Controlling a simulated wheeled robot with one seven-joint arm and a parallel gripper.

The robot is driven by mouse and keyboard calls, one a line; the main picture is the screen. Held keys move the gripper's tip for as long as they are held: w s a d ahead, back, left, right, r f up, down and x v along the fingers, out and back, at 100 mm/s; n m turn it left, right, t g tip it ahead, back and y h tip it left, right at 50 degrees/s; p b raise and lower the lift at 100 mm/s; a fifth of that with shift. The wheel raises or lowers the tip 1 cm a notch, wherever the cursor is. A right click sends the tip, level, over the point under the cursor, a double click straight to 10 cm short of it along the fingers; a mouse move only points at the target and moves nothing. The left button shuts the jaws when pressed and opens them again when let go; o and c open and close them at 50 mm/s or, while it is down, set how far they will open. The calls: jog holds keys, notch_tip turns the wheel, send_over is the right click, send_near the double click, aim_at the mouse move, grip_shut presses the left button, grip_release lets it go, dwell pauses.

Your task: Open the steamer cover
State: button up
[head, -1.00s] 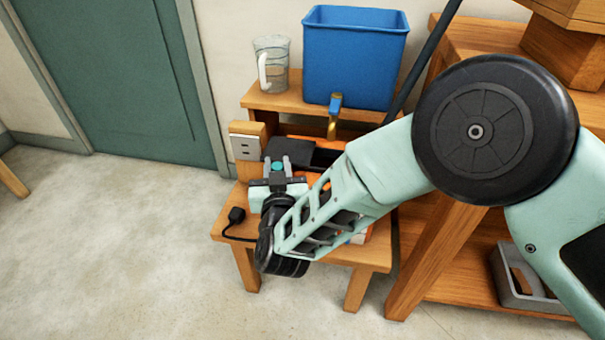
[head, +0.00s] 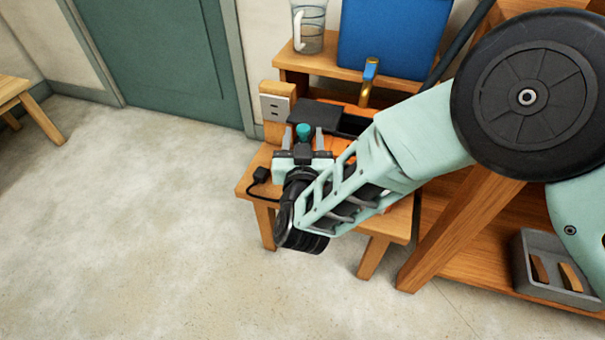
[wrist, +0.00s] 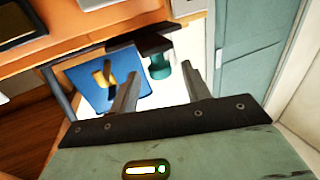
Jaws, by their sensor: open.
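The steamer has an orange body (head: 340,145) and stands on a small wooden bench, largely hidden behind my arm. A dark flat cover (head: 316,115) shows on it, with a teal knob (head: 303,131) at its near left end. In the wrist view the dark cover (wrist: 155,40) and the teal knob (wrist: 160,68) are ahead of my fingers. My gripper (head: 304,140) is open, with its two fingers either side of the knob as seen from the head. In the wrist view my gripper (wrist: 160,75) is empty. I cannot tell whether the fingers touch the knob.
A brass-and-blue handled piece (head: 368,80) stands behind the steamer. A socket block (head: 275,107) is left of the cover. A cord (head: 260,176) lies on the bench (head: 245,182). The floor at left is clear.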

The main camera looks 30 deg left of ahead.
jog(key=p+v, duration=0.1)
jog(key=v, duration=1.3)
jog(key=shift+s+d+p, duration=0.2)
jog(key=shift+p, duration=0.15)
jog(key=w+d+r+n+g, duration=0.2)
jog(key=w+d+r+g, duration=0.25)
jog(key=r+g, duration=0.4)
jog(key=s+d+r+g+h, duration=0.2)
jog(key=s+d+h, duration=0.1)
jog(key=d, duration=0.7)
jog(key=s+d+r+g+h, duration=0.2)
jog(key=s+d+g+h, duration=0.1)
jog(key=d, duration=0.6)
jog(key=s+d+r+g+h, duration=0.1)
jog(key=s+d+g+h, duration=0.2)
jog(key=d, duration=0.7)
notch_tip(320, 180, up, 24)
jog(key=t+p, duration=0.1)
jog(key=p, duration=2.3)
jog(key=shift+s+a+m, duration=0.2)
jog(key=shift+a+m, duration=0.1)
jog(key=shift+a, duration=0.05)
